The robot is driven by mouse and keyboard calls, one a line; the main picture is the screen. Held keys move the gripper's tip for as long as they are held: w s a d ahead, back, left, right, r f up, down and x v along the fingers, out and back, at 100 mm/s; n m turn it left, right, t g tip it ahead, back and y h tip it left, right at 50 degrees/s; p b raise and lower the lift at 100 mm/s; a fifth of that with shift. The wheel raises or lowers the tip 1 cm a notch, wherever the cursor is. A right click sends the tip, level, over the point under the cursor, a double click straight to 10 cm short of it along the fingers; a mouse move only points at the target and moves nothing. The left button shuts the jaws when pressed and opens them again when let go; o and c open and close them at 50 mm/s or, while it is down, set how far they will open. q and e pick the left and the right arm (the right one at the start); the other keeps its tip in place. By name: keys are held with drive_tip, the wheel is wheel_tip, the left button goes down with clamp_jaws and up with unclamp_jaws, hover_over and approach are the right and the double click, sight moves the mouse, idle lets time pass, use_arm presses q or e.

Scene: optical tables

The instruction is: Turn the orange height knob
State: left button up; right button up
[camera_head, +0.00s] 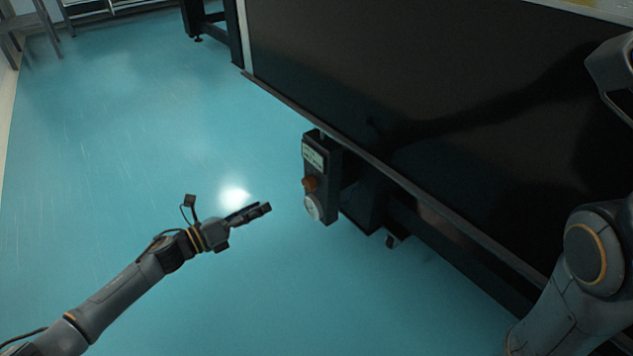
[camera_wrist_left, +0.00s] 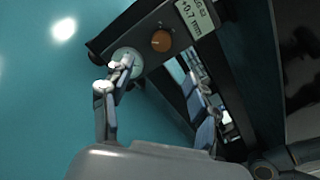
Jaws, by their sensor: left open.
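The orange height knob (camera_head: 310,184) sits on the face of a dark control box (camera_head: 318,150) fixed at the side of the black table. Above the knob is a pale display, and below it a round white dial (camera_head: 312,207). My left gripper (camera_head: 266,208) is open and empty, to the left of the box and a little lower than the knob. In the left wrist view the knob (camera_wrist_left: 161,41) lies ahead of the open fingers (camera_wrist_left: 165,95), apart from them; the display reads "+0.7 mm". My right arm shows at the right edge, but its fingers are not clearly visible.
The black optical table (camera_head: 420,80) fills the right side, its long edge running beside the box. A caster (camera_head: 391,241) and dark frame parts show beneath it. The blue floor (camera_head: 120,130) left of the box is clear. A stool (camera_head: 32,28) stands far back left.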

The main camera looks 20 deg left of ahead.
sight(305, 185)
use_arm(q)
drive_tip(key=b+x, duration=0.5)
drive_tip(key=x, duration=0.7)
drive_tip(key=shift+w+d+b, duration=0.2)
drive_tip(key=shift+d+b, duration=0.1)
drive_tip(key=shift+b, duration=0.05)
drive_tip(key=shift+w+d+r, duration=0.1)
drive_tip(key=shift+w+d, duration=0.15)
drive_tip(key=shift+w, duration=0.05)
